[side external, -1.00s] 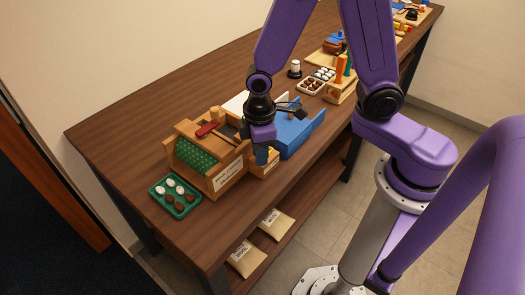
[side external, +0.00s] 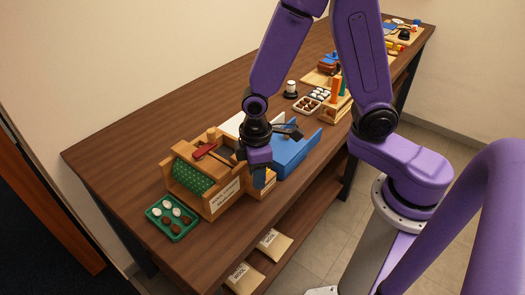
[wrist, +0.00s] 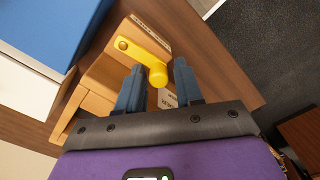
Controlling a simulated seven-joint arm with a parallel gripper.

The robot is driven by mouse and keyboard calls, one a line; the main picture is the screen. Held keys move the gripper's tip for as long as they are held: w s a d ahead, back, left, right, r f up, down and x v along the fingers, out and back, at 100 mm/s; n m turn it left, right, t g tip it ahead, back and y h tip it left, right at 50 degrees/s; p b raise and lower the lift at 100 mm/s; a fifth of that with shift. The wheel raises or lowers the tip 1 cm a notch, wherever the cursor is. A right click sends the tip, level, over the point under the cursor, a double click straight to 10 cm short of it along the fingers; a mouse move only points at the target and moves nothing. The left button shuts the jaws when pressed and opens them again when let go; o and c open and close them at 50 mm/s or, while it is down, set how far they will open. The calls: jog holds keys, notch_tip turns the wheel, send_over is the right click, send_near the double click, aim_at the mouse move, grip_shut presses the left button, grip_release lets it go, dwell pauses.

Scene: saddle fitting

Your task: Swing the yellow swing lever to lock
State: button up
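The yellow swing lever (wrist: 150,55) is on a small light wooden block (wrist: 112,70) in the wrist view. It pivots at a round end at the upper left and ends in a round knob at the lower right. My gripper (wrist: 159,66) is open, with its two blue-grey fingers apart. The lever's knob is in the gap between them, nearer the left finger; whether either finger touches it I cannot tell. In the side external view my gripper (side external: 260,178) is low at the front of the wooden block (side external: 269,186), and the lever is hidden there.
A wooden fixture (side external: 215,204) with a green pad and a red lever stands left of my gripper. A blue block (side external: 295,152) is close on the right. A green tray (side external: 172,235) of white and brown pieces is at the front left. The bench's back left is clear.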

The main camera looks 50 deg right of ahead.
jog(key=n, duration=0.2)
jog(key=s+n, duration=0.1)
jog(key=s+d+n, duration=0.1)
jog(key=n, duration=0.1)
jog(key=shift+n, duration=0.3)
jog(key=n, duration=0.2)
jog(key=s+d+n, duration=0.1)
jog(key=n, duration=0.2)
jog(key=shift+s+d, duration=0.2)
notch_tip(320, 180, up, 17)
jog(key=shift+s+d+f+m, duration=1.2)
jog(key=shift+s+m, duration=0.9)
jog(key=shift+s, duration=1)
jog(key=shift+s+d+f+m, duration=1.2)
jog(key=shift+s+m, duration=0.9)
jog(key=shift+s, duration=0.95)
jog(key=w+d+f+m+g+y, duration=0.1)
jog(key=w+d+m+g+y, duration=0.15)
jog(key=w+m, duration=1.3)
jog(key=w+d+f+m+t+y, duration=0.1)
jog(key=w+d+m+t+y, duration=0.1)
jog(key=w+d+m, duration=0.3)
jog(key=w+d+f+m+t+y, duration=0.1)
jog(key=w+d+m+t+y, duration=0.2)
jog(key=d+m, duration=0.9)
jog(key=w+m, duration=0.1)
jog(key=w, duration=0.1)
jog(key=shift+w+d+f, duration=0.15)
jog(key=shift+w+d, duration=0.15)
